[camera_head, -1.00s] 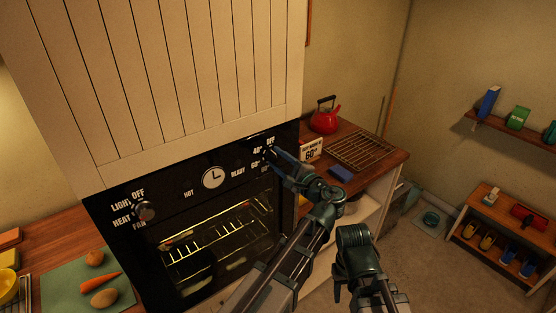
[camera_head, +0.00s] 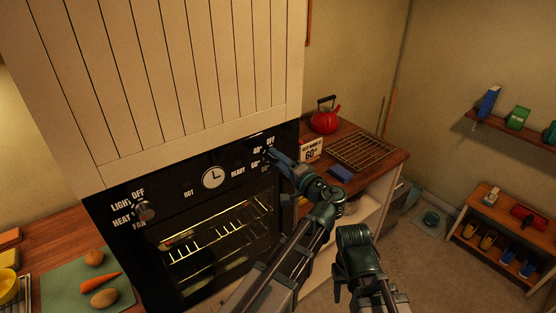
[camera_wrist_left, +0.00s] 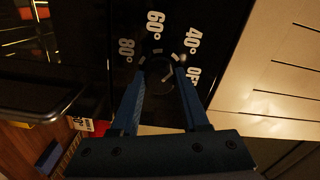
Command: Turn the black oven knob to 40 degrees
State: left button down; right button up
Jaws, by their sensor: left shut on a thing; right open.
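The black oven knob (camera_wrist_left: 158,71) sits on the black panel between the fingertips of my left gripper (camera_wrist_left: 160,64) in the left wrist view. The fingers are shut on its sides. White labels for 80°, 60°, 40° and OFF curve around it. A pale mark shows on the knob, but its exact heading is hard to read. In the head view my left gripper (camera_head: 274,154) reaches the right end of the oven panel (camera_head: 178,187) and hides the knob there. My right gripper (camera_head: 340,286) is low in the middle, open and apart from the oven.
A second knob (camera_head: 145,211) is at the panel's left end, with a clock (camera_head: 213,178) between. A sign reading 60° (camera_head: 311,149), a red kettle (camera_head: 325,116), a wire rack (camera_head: 362,149) and a blue block (camera_head: 341,173) stand on the right counter.

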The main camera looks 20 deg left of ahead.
pick_arm(q)
jog(key=shift+f, duration=0.1)
dwell(0.3)
jog(key=shift+c, duration=2)
grip_release()
